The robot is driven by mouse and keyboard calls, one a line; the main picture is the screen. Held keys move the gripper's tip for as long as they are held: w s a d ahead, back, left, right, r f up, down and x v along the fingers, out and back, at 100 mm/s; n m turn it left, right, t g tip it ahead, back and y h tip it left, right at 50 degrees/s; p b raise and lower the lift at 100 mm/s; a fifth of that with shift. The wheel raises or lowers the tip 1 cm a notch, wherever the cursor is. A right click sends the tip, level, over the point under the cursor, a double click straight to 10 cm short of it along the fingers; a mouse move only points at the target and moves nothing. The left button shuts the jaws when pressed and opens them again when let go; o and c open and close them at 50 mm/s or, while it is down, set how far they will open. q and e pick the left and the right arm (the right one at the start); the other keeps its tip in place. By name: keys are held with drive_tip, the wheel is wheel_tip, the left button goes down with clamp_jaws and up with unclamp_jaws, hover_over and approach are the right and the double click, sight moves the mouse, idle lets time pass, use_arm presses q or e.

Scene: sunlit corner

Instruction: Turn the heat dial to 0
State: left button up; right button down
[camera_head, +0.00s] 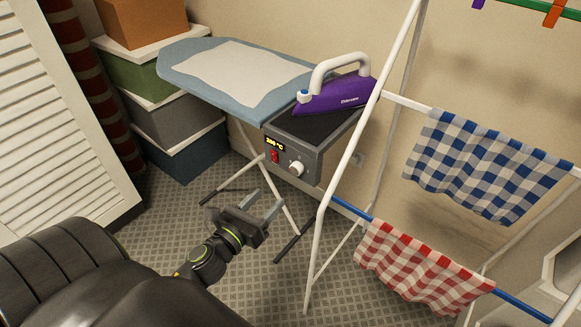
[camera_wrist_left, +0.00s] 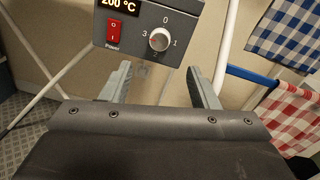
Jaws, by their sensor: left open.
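The heat dial (camera_wrist_left: 159,40) is a white round knob on a grey control box (camera_wrist_left: 183,18). Around it are the marks 0 at top, 1 right, 2 below and 3 left. A small red mark on the knob appears on its left side, towards 3. In the head view the dial (camera_head: 296,168) faces the room, below the iron. My left gripper (camera_head: 267,198) is open and empty, below and left of the dial, apart from it. In the wrist view its fingers (camera_wrist_left: 160,83) stand apart below the dial. My right gripper is not in view.
A red power switch (camera_wrist_left: 115,31) and a display (camera_wrist_left: 120,3) reading 200 °C are left of the dial. A purple iron (camera_head: 338,94) rests on top, beside the ironing board (camera_head: 190,54). A drying rack (camera_head: 341,163) with checked cloths stands right. Stacked boxes (camera_head: 185,150) stand left.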

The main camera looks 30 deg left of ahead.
sight(294, 171)
use_arm(q)
drive_tip(key=w+p, duration=0.2)
drive_tip(key=w, duration=0.9)
drive_tip(key=shift+d, duration=0.1)
drive_tip(key=c, duration=1)
drive_tip(key=shift+p, duration=0.3)
